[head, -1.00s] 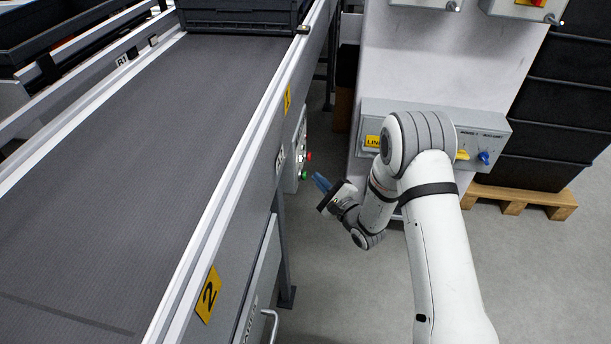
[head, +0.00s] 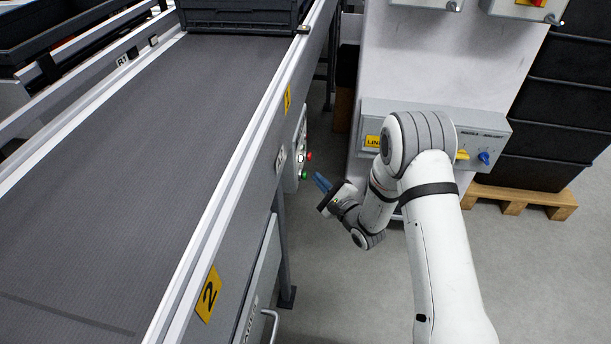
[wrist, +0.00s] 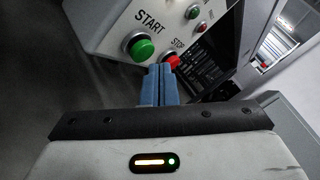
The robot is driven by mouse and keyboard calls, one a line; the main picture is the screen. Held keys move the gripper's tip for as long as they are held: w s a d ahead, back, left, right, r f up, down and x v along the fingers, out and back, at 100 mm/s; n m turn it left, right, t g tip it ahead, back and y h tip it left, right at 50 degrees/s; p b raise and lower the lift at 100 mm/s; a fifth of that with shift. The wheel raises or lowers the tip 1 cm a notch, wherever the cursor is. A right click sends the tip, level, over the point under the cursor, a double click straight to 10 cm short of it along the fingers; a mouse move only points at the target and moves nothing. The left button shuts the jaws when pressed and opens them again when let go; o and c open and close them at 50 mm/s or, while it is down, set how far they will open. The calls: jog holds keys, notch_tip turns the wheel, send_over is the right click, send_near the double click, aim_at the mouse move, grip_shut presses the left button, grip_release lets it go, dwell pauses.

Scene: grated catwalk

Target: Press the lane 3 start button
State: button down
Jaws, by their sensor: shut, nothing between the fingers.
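The control box (head: 295,155) is on the side of the conveyor in the head view. Its green START button (wrist: 141,46) and red STOP button (wrist: 172,61) show large in the wrist view, with the labels readable beside them. The green button (head: 304,175) also shows small in the head view, below a red one (head: 309,156). My gripper (head: 320,181) is shut and empty, its blue fingers pointing at the box with a small gap to the green button in the head view. In the wrist view the fingertips (wrist: 158,70) appear just below the two buttons. No lane number is readable on the box.
A grey switch box (head: 485,140) stands behind my arm. Black crates (head: 560,110) sit on a pallet at right.

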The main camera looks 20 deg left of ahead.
jog(key=shift+a, duration=0.1)
jog(key=shift+a, duration=0.3)
jog(key=shift+s+a, duration=0.25)
jog(key=shift+a, duration=0.55)
dwell(1.0)
jog(key=shift+d, duration=0.15)
jog(key=shift+w+d, duration=0.25)
jog(key=shift+d, duration=0.8)
jog(key=d, duration=0.2)
jog(key=w+d, duration=0.1)
jog(key=d, duration=0.2)
jog(key=shift+w, duration=0.1)
jog(key=shift+a, duration=0.1)
dwell(0.6)
